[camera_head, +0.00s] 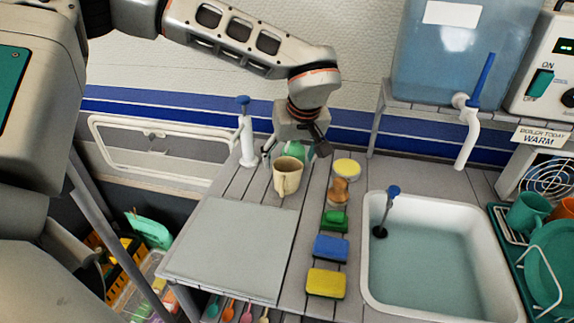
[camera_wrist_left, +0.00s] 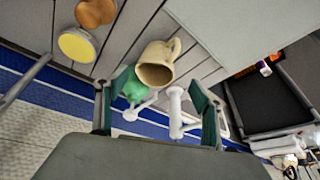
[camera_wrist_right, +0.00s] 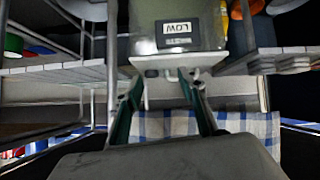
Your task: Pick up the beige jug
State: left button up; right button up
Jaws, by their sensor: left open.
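The beige jug (camera_head: 286,178) stands upright on the slatted counter, behind the grey board, with its handle towards the front. In the left wrist view the jug (camera_wrist_left: 156,66) shows its open mouth, just beyond my fingertips. My left gripper (camera_head: 302,146) hangs above and behind the jug. It is open, and the jug is not gripped. A green bottle with a white spout (camera_wrist_left: 133,90) and a white pump (camera_wrist_left: 176,108) show between or near its fingers. My right gripper (camera_wrist_right: 160,94) is open and empty, seen only in the right wrist view, away from the jug.
A white pump dispenser (camera_head: 247,137) stands left of my left gripper. A yellow-topped round tin (camera_head: 346,168), a brown brush (camera_head: 339,190) and sponges (camera_head: 331,247) line the right side. The grey board (camera_head: 230,250) is bare. The sink (camera_head: 440,255) lies further right.

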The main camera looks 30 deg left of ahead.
aim_at(287, 169)
pick_arm(q)
jog(key=shift+w+a+f, duration=0.2)
jog(key=shift+w+f, duration=0.05)
jog(key=shift+w, duration=0.2)
jog(key=b+x, duration=0.1)
jog(key=x, duration=0.6)
jog(key=shift+w, duration=0.1)
jog(key=c, duration=1.3)
